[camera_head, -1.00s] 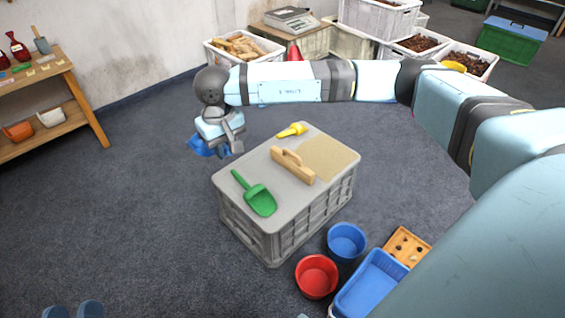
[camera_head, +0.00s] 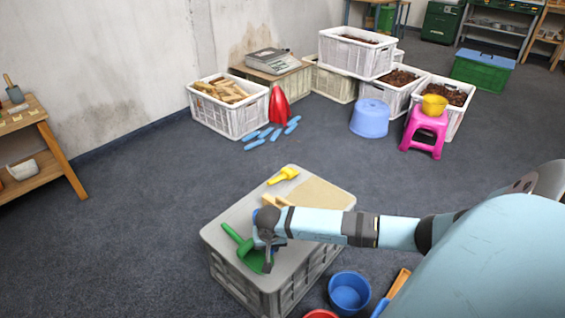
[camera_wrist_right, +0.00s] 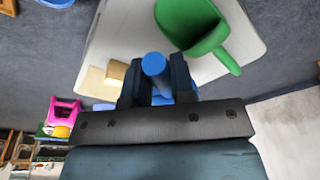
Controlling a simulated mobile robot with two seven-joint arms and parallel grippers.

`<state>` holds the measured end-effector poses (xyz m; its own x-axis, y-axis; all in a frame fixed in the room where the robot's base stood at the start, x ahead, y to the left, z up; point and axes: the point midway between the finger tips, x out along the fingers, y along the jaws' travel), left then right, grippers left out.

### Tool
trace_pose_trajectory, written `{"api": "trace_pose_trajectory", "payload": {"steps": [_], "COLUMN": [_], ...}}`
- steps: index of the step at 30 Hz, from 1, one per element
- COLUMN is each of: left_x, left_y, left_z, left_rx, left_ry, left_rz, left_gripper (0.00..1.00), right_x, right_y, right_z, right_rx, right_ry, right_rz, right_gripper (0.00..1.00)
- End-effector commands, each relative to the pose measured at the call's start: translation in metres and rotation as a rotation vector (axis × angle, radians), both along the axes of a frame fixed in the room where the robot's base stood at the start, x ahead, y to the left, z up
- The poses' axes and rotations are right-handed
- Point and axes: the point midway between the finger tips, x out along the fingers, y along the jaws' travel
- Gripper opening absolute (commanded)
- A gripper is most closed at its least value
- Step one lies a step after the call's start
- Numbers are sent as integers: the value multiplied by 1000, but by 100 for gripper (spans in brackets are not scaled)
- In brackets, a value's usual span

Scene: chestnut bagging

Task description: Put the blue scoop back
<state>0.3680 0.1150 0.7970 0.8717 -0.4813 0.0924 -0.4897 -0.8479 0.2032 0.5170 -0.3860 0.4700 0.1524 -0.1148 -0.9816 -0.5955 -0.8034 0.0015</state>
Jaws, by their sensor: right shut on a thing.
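My right gripper (camera_head: 267,252) is over the grey crate, close to the green scoop. In the right wrist view my right gripper (camera_wrist_right: 157,82) is shut on the blue scoop, whose round blue handle (camera_wrist_right: 154,64) stands up between the fingers. Most of the blue scoop is hidden by the gripper; only a sliver shows in the head view. The grey upturned crate (camera_head: 226,223) carries the green scoop (camera_head: 250,254) and the yellow scoop (camera_head: 284,175). The green scoop (camera_wrist_right: 190,24) also shows beyond my fingers in the wrist view. My left gripper is not in view.
A wooden float (camera_head: 277,201) and a tan board (camera_head: 318,195) share the crate top. A blue bucket (camera_head: 350,292) stands at its right. A pink stool (camera_head: 425,128), a blue tub (camera_head: 370,118) and white crates (camera_head: 228,118) stand behind. Open floor lies left.

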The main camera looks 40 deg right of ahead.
Motion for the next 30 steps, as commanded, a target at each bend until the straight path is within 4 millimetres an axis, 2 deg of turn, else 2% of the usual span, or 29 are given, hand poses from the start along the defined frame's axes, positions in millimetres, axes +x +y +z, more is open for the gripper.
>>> {"api": "trace_pose_trajectory", "payload": {"steps": [3,7,11,24,30], "left_x": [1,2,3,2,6], "left_y": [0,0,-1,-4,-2], "left_z": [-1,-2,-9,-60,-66], "left_rx": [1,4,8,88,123], "left_ry": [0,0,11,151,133], "left_rz": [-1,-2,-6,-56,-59], "left_gripper": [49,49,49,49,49], "right_x": [-17,-25,-26,-26,-26], "right_y": [-18,-27,-28,-28,-27], "right_z": [-19,-28,-35,-79,-93], "right_rx": [-6,-10,-10,-8,-8], "right_ry": [-7,-14,-17,-16,-16], "right_rz": [-41,-61,-64,-64,-63], "right_gripper": [0,0,0,0,0]}}
